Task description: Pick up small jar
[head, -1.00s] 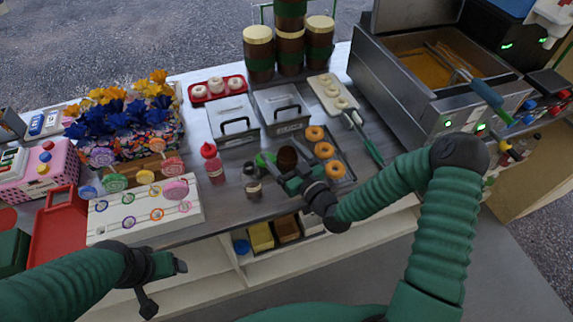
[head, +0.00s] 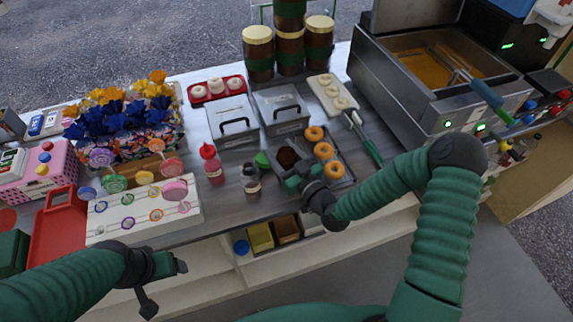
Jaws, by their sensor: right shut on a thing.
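A small jar (head: 287,157) with dark brown contents stands in the middle of the counter, left of the ring doughnuts. My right gripper (head: 291,181) is at its near side and shut on it. The fingers and the jar's lower part partly hide each other, so I cannot tell whether the jar touches the counter. My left gripper (head: 165,277) is low at the front left, away from the jar, with nothing seen in it; its finger gap is unclear.
A dark bottle (head: 251,179) and a pink bottle (head: 212,165) stand left of the jar, with a green round thing (head: 262,160) between. Orange doughnuts (head: 323,151) lie close on the right. Lidded metal containers (head: 234,121) stand behind.

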